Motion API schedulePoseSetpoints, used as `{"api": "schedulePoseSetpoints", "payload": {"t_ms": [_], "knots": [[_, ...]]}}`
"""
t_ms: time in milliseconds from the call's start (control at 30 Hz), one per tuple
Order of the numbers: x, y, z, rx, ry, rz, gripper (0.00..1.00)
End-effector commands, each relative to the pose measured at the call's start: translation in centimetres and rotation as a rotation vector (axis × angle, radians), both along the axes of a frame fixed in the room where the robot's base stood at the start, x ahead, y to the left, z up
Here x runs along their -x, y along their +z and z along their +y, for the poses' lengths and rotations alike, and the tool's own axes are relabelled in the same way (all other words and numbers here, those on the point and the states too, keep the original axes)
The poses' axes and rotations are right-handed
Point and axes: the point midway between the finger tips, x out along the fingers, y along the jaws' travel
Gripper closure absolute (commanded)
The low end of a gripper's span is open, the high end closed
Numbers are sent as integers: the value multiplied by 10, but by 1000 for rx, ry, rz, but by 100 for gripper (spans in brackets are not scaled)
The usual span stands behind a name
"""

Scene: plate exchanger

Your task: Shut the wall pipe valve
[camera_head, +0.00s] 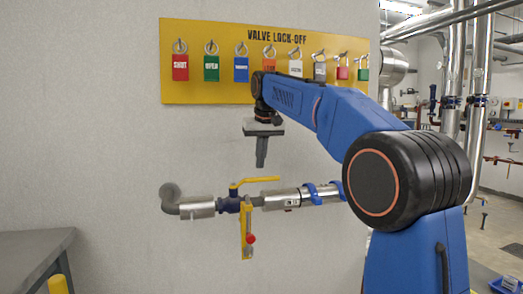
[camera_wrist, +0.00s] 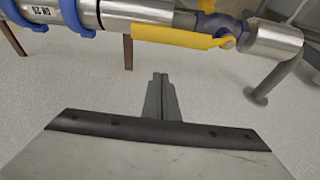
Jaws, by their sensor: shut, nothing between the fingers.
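The wall pipe valve has a dark blue body (camera_head: 230,205) on a horizontal silver pipe. Its yellow lever (camera_head: 254,181) extends right from the body, roughly along the pipe. In the wrist view the lever (camera_wrist: 180,37) lies along the pipe near the top, extending left from the blue body (camera_wrist: 222,27). My gripper (camera_head: 261,163) points down above the lever, apart from it. In the wrist view my gripper's fingers (camera_wrist: 160,78) are together and empty, with pale wall around them.
Above is a yellow lock-off board (camera_head: 205,92) with several coloured padlocks. A grey bench (camera_head: 35,250) stands at lower left. Blue clamps (camera_head: 312,194) hold the pipe. The wall left of my gripper is clear.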

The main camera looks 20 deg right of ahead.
Motion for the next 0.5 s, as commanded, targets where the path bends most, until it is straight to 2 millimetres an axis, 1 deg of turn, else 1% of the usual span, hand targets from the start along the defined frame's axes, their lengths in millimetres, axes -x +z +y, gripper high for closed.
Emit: {"api": "schedulePoseSetpoints", "payload": {"t_ms": [33,133,300,500], "knots": [[-3,-9,0,0,0,2,100],[-8,-26,0,0,0,3,100],[13,-24,0,0,0,-2,100],[28,-24,0,0,0,-1,100]]}}
